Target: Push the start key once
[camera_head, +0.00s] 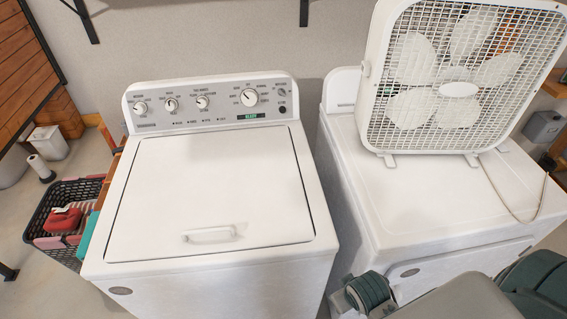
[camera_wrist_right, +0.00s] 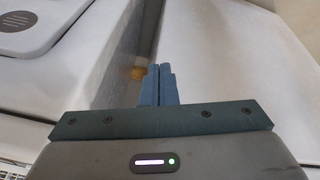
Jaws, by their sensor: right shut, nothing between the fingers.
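The white washer (camera_head: 210,190) stands in the middle of the head view with its lid closed. Its grey control panel (camera_head: 215,103) at the back has several knobs and a small green-lit display (camera_head: 251,116). A small dark round button (camera_head: 282,109), which looks like the start key, sits right of the display; its label is too small to read. My right gripper (camera_wrist_right: 158,70) shows in the right wrist view, fingers together and empty, above the gap between two white surfaces. Parts of my right arm show at the lower right of the head view, away from the panel. My left gripper is out of view.
A second white appliance (camera_head: 400,205) stands right of the washer with a white box fan (camera_head: 458,90) on top. A dark basket (camera_head: 62,205) holding a red item (camera_head: 62,221) stands left of the washer. The space above the washer lid is clear.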

